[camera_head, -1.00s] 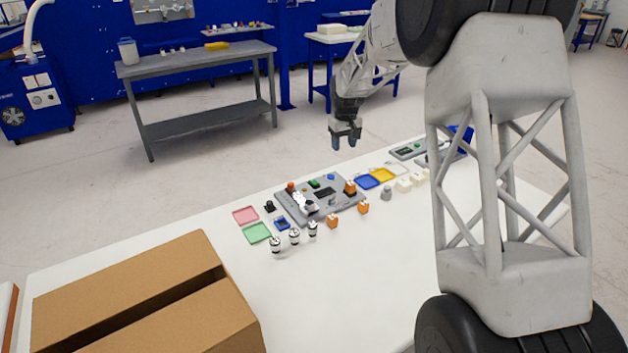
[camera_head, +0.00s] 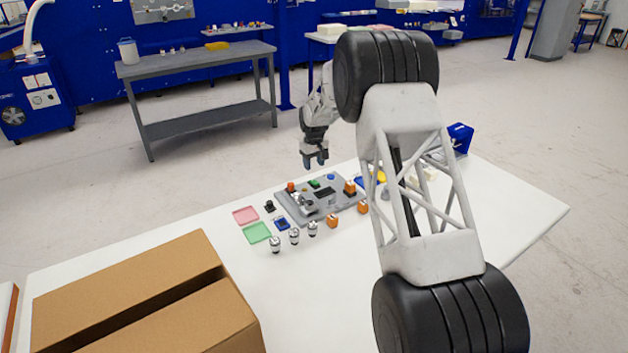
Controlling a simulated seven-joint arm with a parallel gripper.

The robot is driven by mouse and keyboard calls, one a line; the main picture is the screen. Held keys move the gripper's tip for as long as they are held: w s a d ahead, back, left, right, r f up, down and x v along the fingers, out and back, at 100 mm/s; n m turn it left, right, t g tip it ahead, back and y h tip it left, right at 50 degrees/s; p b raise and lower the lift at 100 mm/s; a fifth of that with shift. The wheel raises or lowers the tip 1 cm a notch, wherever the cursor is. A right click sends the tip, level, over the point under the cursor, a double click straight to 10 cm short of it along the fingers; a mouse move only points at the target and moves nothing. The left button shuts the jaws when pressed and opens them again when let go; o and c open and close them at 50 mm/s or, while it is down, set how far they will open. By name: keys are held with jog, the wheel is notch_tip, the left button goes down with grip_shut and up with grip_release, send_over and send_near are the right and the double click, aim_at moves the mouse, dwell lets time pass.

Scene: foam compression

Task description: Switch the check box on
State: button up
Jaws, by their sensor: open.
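The check box is a grey panel (camera_head: 332,203) lying on the white table. It carries a red knob or button, a green piece, a dark display (camera_head: 325,191), a blue button (camera_head: 331,177) and an orange part (camera_head: 350,187). Its switch is too small to tell apart, so I cannot tell its position. My gripper (camera_head: 315,163) is open and empty, pointing down in the air above the far edge of the panel. It touches nothing that I can see.
Pink (camera_head: 245,215) and green (camera_head: 256,233) trays lie left of the panel. Several small metal-and-black cylinders (camera_head: 294,237) and orange blocks (camera_head: 333,221) stand in front. A cardboard box (camera_head: 130,300) fills the front left. My arm hides part of the table's right side.

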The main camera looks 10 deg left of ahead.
aim_at(314, 182)
jog(key=shift+f, duration=0.15)
jog(key=shift+f, duration=3.75)
